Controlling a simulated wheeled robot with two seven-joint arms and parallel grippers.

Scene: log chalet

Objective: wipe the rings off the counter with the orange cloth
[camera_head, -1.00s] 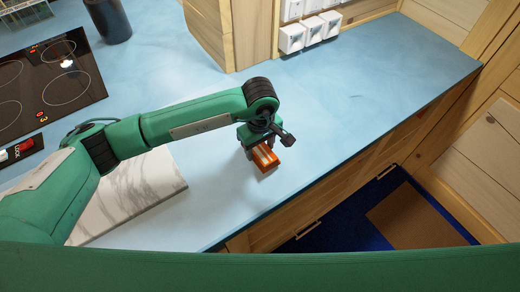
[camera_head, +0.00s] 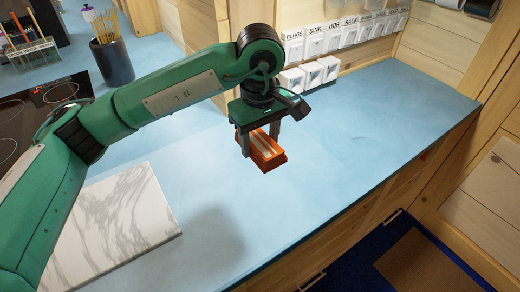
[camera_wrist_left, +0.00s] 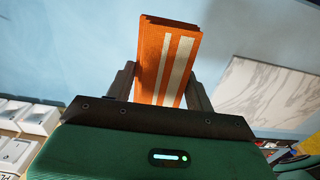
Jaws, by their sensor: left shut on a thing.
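My left gripper (camera_head: 260,146) is shut on the orange cloth (camera_head: 268,152), a folded block with pale stripes. It holds the cloth above the blue counter (camera_head: 330,170), with a shadow on the counter below and to the left. In the left wrist view the cloth (camera_wrist_left: 168,62) sits between the two fingers, its striped side facing the camera. No rings can be made out on the visible counter. My right gripper is not in view.
A white marble board (camera_head: 115,225) lies on the counter at left, near a black hob (camera_head: 45,97). A dark pot of sticks (camera_head: 112,62) stands behind. Labelled white boxes (camera_head: 305,75) line the back wall. The counter's right side is clear.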

